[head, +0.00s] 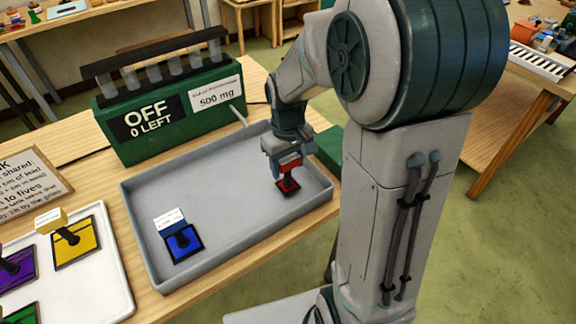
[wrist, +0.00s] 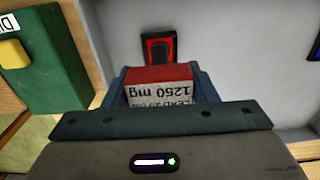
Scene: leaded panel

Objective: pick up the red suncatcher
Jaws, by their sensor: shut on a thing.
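The red suncatcher (head: 288,187) is at the right end of the grey tray (head: 215,258). It has a small red panel with a black border and a dark stem under a red block. My gripper (head: 284,155) points down over it and is shut on the red block. In the wrist view my gripper (wrist: 160,88) has the red suncatcher's block (wrist: 160,74) between its blue-grey fingers. The block's label reads "1250 mg", upside down. The red panel (wrist: 158,50) shows beyond the block. I cannot tell whether the panel touches the tray floor.
A blue suncatcher (head: 184,243) with a white label stands at the tray's front left. A green dispenser (head: 165,120) reading "OFF 0 LEFT" stands behind the tray. A white board (head: 95,285) at left holds yellow, purple and green pieces. The tray's middle is clear.

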